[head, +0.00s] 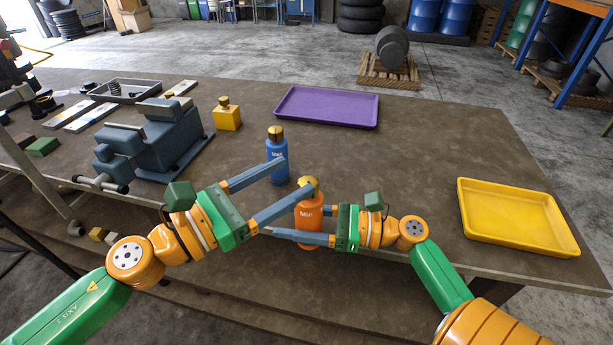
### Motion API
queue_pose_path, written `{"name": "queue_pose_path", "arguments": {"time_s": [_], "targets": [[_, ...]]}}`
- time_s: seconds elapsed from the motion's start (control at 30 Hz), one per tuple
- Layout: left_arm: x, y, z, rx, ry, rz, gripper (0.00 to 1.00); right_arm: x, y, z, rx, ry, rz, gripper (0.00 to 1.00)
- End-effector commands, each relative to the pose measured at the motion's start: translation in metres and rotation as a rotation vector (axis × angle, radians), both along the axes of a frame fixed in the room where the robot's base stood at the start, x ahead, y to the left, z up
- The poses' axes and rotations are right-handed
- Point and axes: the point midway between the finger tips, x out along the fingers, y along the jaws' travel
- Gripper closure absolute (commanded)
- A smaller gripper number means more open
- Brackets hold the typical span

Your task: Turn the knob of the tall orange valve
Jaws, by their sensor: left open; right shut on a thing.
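The tall orange valve (309,213) stands upright near the table's front edge, labelled "Min", with a gold knob (308,182) on top. My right gripper (300,226) comes from the right and is shut on its body; one finger crosses the front and the other is mostly hidden behind. My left gripper (299,175) is open, its two fingers spread. Its lower finger's tip is at the knob and partly covers it; I cannot tell whether they touch. Its upper finger reaches toward a blue bottle-shaped valve (277,147) labelled "Max", overlapping it in view.
A yellow block with a gold knob (227,118) stands behind left, beside a blue-grey vise-like machine (165,140). A purple tray (327,123) lies at the back and a yellow tray (515,245) at the right. The table between the trays is clear.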

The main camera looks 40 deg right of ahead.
Motion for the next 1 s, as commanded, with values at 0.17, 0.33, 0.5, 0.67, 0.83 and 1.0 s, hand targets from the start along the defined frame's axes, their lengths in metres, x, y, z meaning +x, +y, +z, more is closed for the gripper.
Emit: {"name": "queue_pose_path", "arguments": {"time_s": [0.17,0.33,0.5,0.67,0.83,1.0], "targets": [[-0.028,0.011,-0.009,-0.013,0.056,0.183,0.28,0.0,0.0,0.001,0.001,-0.003,0.0,1.0],[-0.04,0.032,-0.023,0.004,0.119,0.31,0.28,0.0,0.0,0.001,0.001,-0.003,0.0,1.0],[-0.04,0.033,-0.027,0.014,0.138,0.352,0.28,0.0,0.0,0.001,0.001,-0.003,0.0,1.0],[-0.028,0.002,-0.027,0.012,0.137,0.352,0.28,0.0,0.0,0.001,0.001,-0.003,0.0,1.0],[-0.01,-0.036,-0.027,0.012,0.138,0.353,0.28,0.0,0.0,0.001,0.001,-0.003,0.0,1.0],[0.001,-0.06,-0.027,0.01,0.138,0.354,0.28,0.0,0.0,0.001,0.001,-0.003,0.0,1.0]]}}
